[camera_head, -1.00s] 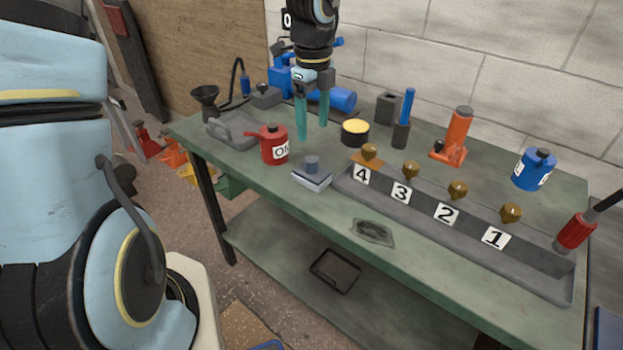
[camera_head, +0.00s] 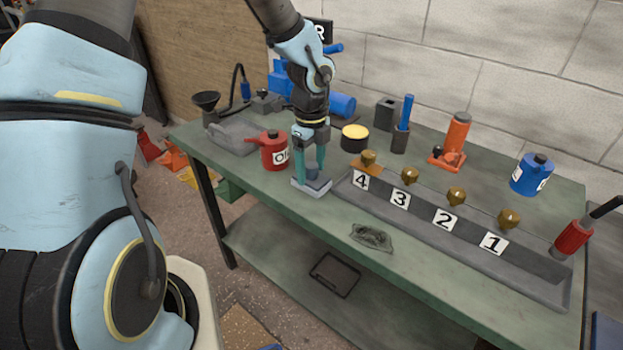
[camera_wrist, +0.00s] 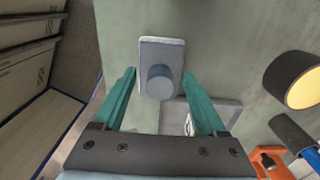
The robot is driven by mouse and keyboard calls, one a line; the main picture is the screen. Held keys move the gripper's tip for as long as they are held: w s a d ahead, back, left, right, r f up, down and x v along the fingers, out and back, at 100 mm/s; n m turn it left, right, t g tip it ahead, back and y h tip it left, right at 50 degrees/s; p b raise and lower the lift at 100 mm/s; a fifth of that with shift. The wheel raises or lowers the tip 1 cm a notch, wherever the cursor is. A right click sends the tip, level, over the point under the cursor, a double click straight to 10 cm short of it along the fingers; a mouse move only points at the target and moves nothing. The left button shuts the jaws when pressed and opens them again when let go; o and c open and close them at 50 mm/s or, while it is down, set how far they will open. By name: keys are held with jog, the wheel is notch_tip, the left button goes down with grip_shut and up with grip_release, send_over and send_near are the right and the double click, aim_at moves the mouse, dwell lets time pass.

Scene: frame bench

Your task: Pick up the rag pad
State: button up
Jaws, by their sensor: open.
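The rag pad appears to be the small grey block with a pale lower layer and a round blue-grey knob on top; it (camera_head: 312,190) lies flat near the bench's front edge, left of the long tray. My gripper (camera_head: 310,176) points down over it, with its two teal fingers apart. In the wrist view the pad (camera_wrist: 161,50) shows with its knob (camera_wrist: 160,84) between the fingers of my gripper (camera_wrist: 159,72). Gaps show on both sides of the knob. The fingers partly hide the pad in the head view.
A red can (camera_head: 273,151) stands close left of my gripper. A black tin with a yellow top (camera_head: 354,138) stands behind right. The long grey tray (camera_head: 455,240) with numbered labels runs to the right. A dark flat patch (camera_head: 371,237) lies on the bench in front.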

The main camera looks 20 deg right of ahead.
aim_at(311, 165)
jog(key=c, duration=1.1)
jog(key=shift+o, duration=0.2)
jog(key=shift+r, duration=0.1)
notch_tip(311, 165, up, 10)
jog(key=shift+f, duration=0.1)
